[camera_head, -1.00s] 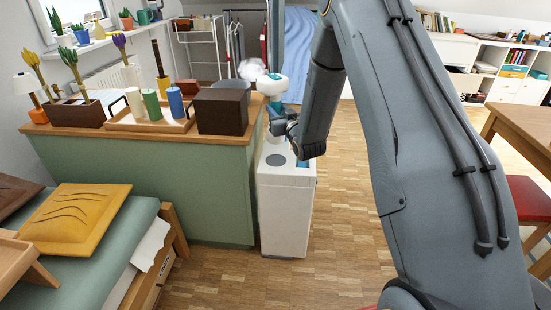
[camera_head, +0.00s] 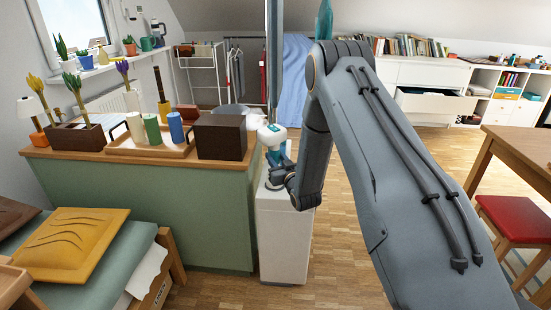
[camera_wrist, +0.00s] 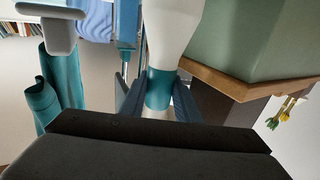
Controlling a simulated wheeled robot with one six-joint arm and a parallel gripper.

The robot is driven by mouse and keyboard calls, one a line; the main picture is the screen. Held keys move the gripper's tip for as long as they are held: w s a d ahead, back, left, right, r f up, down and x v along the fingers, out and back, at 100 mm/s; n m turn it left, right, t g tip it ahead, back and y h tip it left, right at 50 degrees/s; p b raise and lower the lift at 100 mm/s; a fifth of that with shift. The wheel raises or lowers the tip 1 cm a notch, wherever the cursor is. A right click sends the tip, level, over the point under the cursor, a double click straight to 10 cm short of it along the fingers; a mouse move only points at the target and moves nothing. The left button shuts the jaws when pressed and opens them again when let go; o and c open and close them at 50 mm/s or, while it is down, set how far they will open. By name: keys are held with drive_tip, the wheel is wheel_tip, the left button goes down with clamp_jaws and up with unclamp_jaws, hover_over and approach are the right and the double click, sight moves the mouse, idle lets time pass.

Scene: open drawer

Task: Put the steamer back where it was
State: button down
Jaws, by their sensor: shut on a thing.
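The steamer is a white and teal handheld thing (camera_head: 272,136). My gripper (camera_head: 279,178) holds it upright beside the right end of the green counter, over a white floor unit (camera_head: 285,240). In the wrist view my gripper (camera_wrist: 157,100) has one finger on each side of the steamer's teal band (camera_wrist: 158,88), and its white body runs up out of the frame. My wrist and arm hide part of the unit's top. I cannot tell whether the steamer touches the unit.
The green counter (camera_head: 140,205) stands close on the left, with a dark box (camera_head: 222,138) near its end. A grey upright pole (camera_head: 273,60) rises behind the steamer. A bed with a yellow cushion (camera_head: 70,240) is at lower left. Open wood floor lies right of the unit.

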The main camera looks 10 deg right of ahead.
drive_tip(key=c, duration=1.4)
unclamp_jaws()
drive_tip(key=shift+f, duration=0.1)
drive_tip(key=shift+o, duration=0.2)
